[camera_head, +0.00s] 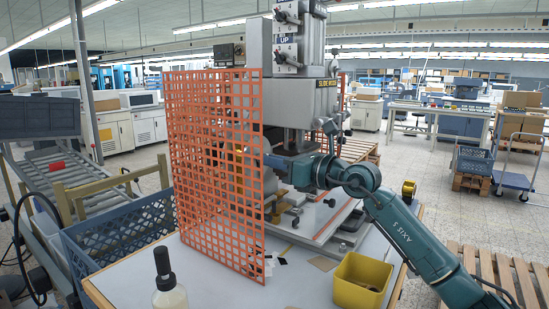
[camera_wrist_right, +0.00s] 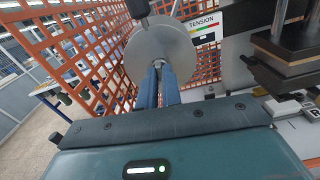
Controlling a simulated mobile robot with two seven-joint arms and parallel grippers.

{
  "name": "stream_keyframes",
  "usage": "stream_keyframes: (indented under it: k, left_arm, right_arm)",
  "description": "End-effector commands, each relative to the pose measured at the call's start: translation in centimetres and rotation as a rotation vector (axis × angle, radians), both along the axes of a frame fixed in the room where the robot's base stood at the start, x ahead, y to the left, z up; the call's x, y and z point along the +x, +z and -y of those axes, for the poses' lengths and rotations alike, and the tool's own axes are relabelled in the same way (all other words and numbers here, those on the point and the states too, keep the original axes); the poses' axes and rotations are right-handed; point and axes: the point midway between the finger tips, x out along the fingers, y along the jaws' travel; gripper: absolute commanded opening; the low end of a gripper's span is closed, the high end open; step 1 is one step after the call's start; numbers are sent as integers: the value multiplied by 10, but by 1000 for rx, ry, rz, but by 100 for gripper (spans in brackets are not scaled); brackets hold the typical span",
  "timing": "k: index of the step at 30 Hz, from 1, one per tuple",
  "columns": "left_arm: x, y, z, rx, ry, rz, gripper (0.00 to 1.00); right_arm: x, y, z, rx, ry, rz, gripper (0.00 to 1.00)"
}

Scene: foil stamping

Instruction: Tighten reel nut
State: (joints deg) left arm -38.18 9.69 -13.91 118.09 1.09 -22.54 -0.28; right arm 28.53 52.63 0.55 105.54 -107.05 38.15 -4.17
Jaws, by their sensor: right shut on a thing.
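My right gripper (camera_wrist_right: 159,68) reaches up in the right wrist view, its two blue fingers close together at the lower part of a round grey disc (camera_wrist_right: 182,38). The fingers are shut on a small part at the disc, which I take to be the reel nut; the fingers mostly hide it. A dark rod end shows at the top of the disc. A label reading TENSION (camera_wrist_right: 204,25) with a coloured bar is right of the disc. In the head view my right gripper (camera_head: 279,167) is at the stamping machine (camera_head: 305,100), behind the orange mesh's right edge. My left gripper is not in view.
An orange mesh guard (camera_head: 213,170) stands left of the machine, close to my gripper. A yellow bin (camera_head: 361,281) and a dark-capped bottle (camera_head: 168,284) are at the table's front. A blue crate (camera_head: 120,236) is at left. The table's (camera_head: 228,288) front middle is clear.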

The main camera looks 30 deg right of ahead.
Motion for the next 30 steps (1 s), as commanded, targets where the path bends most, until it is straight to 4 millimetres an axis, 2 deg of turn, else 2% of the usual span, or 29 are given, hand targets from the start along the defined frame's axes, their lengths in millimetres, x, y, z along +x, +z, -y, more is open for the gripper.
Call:
stream_keyframes:
  k: [13, 30]
  left_arm:
    - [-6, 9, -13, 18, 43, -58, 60]
    - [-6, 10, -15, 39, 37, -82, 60]
  right_arm:
    - [0, 3, -1, 394, 0, -165, 0]
    - [0, 0, -1, 891, 0, -370, 0]
